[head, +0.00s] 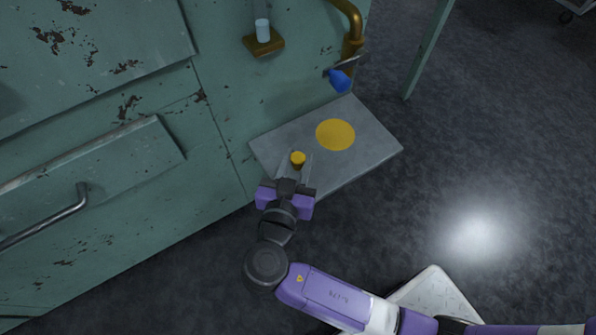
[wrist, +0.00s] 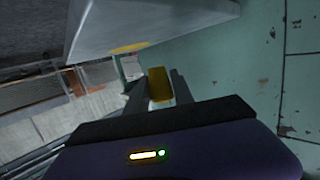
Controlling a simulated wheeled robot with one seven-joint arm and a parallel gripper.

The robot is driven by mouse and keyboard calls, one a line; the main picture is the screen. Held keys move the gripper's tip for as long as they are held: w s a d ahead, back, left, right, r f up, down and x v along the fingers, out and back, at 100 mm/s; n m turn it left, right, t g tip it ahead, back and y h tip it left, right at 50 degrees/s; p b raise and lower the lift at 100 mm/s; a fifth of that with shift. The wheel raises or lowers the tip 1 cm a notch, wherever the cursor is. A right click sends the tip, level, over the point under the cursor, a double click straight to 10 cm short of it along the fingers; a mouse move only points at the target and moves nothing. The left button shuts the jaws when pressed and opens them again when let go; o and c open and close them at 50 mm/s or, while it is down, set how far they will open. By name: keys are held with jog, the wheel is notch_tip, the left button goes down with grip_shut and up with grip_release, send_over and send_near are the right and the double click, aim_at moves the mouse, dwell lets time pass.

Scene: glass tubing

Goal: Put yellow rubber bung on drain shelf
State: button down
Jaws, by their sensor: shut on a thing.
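The yellow rubber bung (head: 298,158) is between the fingertips of my gripper (head: 294,165), which is shut on it. The bung also shows in the wrist view (wrist: 159,84), held upright in the picture between the fingers (wrist: 160,95). The drain shelf (head: 283,143) is a grey plate low beside the green cabinet, with a flat yellow disc (head: 336,134) marked on it. In the head view the bung overlaps the shelf's near left part, left of the disc. In the wrist view the shelf (wrist: 190,18) is apart from the bung, with the disc partly visible (wrist: 130,48).
The green cabinet (head: 215,140) with rust patches borders the shelf on the left. Above the shelf are a brass pipe (head: 353,45) and a blue bung-like piece (head: 340,81). A small brown bracket (head: 264,43) holds a pale cylinder (head: 262,30). Dark floor lies open on the right.

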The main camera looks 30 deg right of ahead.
aim_at(298, 176)
jog(key=shift+f+b, duration=0.9)
jog(key=shift+f, duration=1.25)
jog(key=shift+f, duration=0.2)
jog(key=c, duration=1.1)
grip_release()
jog(key=shift+r, duration=0.1)
jog(key=shift+r, duration=0.25)
jog(key=p+v, duration=0.3)
jog(key=v, duration=0.9)
jog(key=shift+p, duration=0.3)
